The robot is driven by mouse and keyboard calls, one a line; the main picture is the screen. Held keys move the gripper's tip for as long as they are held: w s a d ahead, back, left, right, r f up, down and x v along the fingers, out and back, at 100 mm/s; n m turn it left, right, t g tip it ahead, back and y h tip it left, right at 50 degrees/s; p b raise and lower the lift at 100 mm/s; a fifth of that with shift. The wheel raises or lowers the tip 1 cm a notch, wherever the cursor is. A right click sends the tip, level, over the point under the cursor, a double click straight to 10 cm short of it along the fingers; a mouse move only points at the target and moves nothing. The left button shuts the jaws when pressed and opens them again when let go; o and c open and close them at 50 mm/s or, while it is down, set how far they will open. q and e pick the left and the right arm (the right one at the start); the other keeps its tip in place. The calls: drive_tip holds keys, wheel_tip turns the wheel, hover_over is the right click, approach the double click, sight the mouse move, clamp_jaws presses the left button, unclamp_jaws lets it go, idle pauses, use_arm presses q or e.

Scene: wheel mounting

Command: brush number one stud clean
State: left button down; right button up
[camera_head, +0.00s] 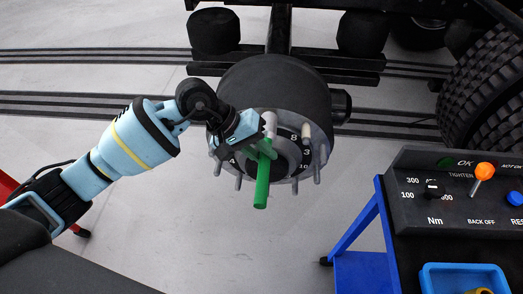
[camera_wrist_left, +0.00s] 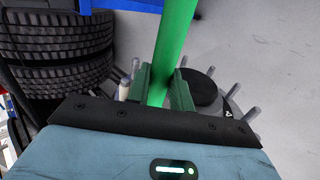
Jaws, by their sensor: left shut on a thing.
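My left gripper (camera_head: 262,146) is shut on the green handle (camera_head: 262,182) of the brush, in front of the wheel hub (camera_head: 275,88). The handle hangs down and towards me. In the left wrist view the green handle (camera_wrist_left: 172,45) rises between the fingers (camera_wrist_left: 160,92). A pale cylindrical piece (camera_head: 269,121) shows just above the fingers; I cannot tell whether it is the brush head or a stud. Several studs ring the hub face, one pale (camera_head: 306,131). Labels 8, 3, 10 and 4 are readable; the number one label is not. My right gripper is out of view.
A control console (camera_head: 455,190) with an orange-topped lever (camera_head: 482,174) stands at the right on a blue frame (camera_head: 358,232). A blue tray (camera_head: 432,277) is below it. A large tyre (camera_head: 490,95) is at the upper right. The floor below the hub is clear.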

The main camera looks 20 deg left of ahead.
sight(260, 167)
use_arm(q)
drive_tip(key=shift+s+d+p, duration=0.2)
drive_tip(key=shift+s, duration=0.65)
drive_tip(key=shift+s+d+p, duration=0.15)
drive_tip(key=shift+s, duration=0.7)
drive_tip(key=shift+w+a+f+b, duration=0.1)
drive_tip(key=shift+w+a+b, duration=0.05)
drive_tip(key=shift+w+b, duration=0.45)
drive_tip(key=shift+w+a+b, duration=0.25)
drive_tip(key=shift+w+b, duration=0.6)
drive_tip(key=shift+w, duration=0.4)
drive_tip(key=shift+s+d+p, duration=0.2)
drive_tip(key=shift+s, duration=0.75)
drive_tip(key=shift+s+d+p, duration=0.2)
drive_tip(key=shift+s, duration=0.8)
